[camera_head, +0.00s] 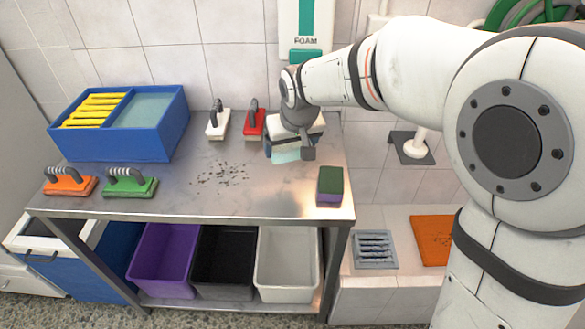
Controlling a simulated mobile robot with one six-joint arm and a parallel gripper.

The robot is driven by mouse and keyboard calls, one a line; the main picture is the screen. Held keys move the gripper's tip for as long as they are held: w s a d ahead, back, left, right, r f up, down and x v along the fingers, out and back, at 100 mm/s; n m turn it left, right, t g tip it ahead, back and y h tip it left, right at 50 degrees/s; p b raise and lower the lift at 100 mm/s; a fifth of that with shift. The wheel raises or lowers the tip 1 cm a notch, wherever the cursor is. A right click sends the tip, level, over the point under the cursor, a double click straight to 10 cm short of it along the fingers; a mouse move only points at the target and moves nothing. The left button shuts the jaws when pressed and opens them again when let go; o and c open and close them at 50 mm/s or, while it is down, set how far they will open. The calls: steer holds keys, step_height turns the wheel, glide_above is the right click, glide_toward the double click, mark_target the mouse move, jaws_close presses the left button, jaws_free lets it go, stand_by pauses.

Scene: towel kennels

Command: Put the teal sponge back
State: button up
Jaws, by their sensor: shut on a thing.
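My gripper (293,150) is over the right back part of the steel table, shut on a pale teal thing (286,156) that looks like the teal sponge. Only its lower part shows below the jaws; my wrist hides the rest. I cannot tell whether it touches the table. A blue bin (140,148) stands at the table's back left. Its left compartment holds several yellow pieces (95,108); its right one shows a flat pale teal surface (146,110), perhaps water.
On the table (190,200) are orange (68,187), green (130,188), white (217,130) and red (253,131) handled brushes, dark crumbs (222,173) and a green-and-purple sponge (330,186). Bins, including a purple one (160,252), stand beneath. Bare tabletop lies in front of the crumbs.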

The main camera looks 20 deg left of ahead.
mark_target(292, 159)
step_height(292, 159, down, 5)
steer(key=b, duration=0.4)
steer(key=shift+s, duration=0.1)
steer(key=shift+f+b, duration=2.2)
steer(key=shift+f, duration=1.1)
steer(key=shift+f+b, duration=0.4)
steer(key=shift+f, duration=0.15)
steer(key=o, duration=0.9)
steer(key=shift+r, duration=0.15)
steer(key=v, duration=0.8)
steer(key=s+d+r+m+h+p, duration=0.1)
steer(key=s+d+r+m+p, duration=0.15)
steer(key=d, duration=0.65)
steer(key=s+d+r+m+p, duration=0.1)
steer(key=s+d+p, duration=0.2)
steer(key=d, duration=0.6)
steer(key=s+d+m+p, duration=0.1)
steer(key=s+d, duration=0.3)
steer(key=d, duration=0.1)
steer(key=s+d+m+g+h+p, duration=0.1)
steer(key=s+d, duration=0.4)
steer(key=shift+s+m, duration=0.3)
steer(key=shift+m, duration=0.05)
steer(key=shift+s+d+f, duration=0.2)
steer(key=shift+s+d, duration=0.05)
steer(key=shift+s, duration=0.1)
steer(key=shift+c, duration=0.2)
